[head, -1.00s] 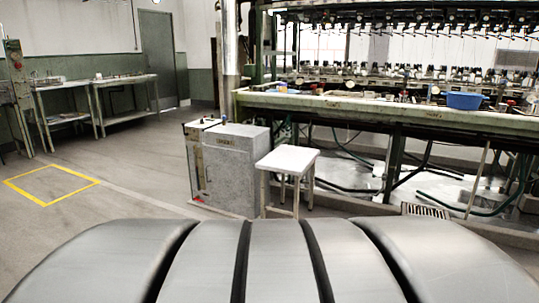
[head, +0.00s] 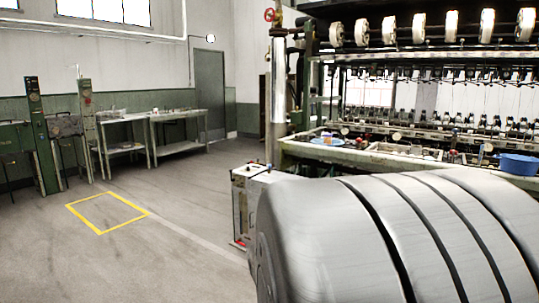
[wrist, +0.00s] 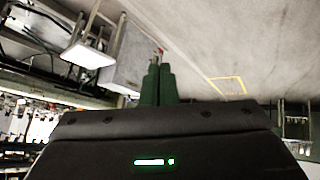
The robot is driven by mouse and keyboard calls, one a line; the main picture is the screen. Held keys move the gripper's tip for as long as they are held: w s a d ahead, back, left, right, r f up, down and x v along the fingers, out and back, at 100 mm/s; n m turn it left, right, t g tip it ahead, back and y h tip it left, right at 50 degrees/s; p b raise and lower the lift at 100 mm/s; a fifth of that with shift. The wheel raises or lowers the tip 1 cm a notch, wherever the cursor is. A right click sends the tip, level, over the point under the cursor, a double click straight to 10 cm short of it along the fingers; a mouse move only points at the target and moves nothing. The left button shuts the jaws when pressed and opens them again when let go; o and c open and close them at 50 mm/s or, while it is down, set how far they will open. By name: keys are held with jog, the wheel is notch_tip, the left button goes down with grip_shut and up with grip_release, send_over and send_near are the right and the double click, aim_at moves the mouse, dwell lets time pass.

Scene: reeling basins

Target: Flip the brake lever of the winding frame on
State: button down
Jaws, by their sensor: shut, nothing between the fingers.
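The large frame machine (head: 400,152), with a row of pale reels along its top, fills the right of the head view; I take it to be the winding frame. I cannot make out its brake lever in either view. My gripper (wrist: 158,70) shows in the wrist view as two dark green fingers close together, shut and empty. It is apart from the machine, with the grey cabinet beyond its tips. My own grey arm covers the lower right of the head view and hides the machine's lower part.
The grey cabinet (head: 240,205) stands before the machine, partly hidden; it also shows in the wrist view (wrist: 128,55), beside a white stool (wrist: 88,55). A blue basin (head: 519,165) sits on the bench. Floor around the yellow square (head: 108,212) is clear. Tables (head: 178,115) line the back.

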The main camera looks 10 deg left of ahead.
jog(key=s+a+r+n+g+p, duration=0.1)
jog(key=a+r+n+p, duration=0.1)
jog(key=a+r+p, duration=0.3)
jog(key=s+a+r+n+g+h+p, duration=0.1)
jog(key=a+r+p, duration=0.4)
jog(key=r, duration=0.8)
jog(key=s+a+r+n+g+p, duration=0.1)
jog(key=a+r+n+g+p, duration=0.2)
jog(key=r+p, duration=0.6)
jog(key=shift+s+a+r+n+h+p, duration=0.3)
jog(key=shift+a+n, duration=0.5)
jog(key=shift+a, duration=0.45)
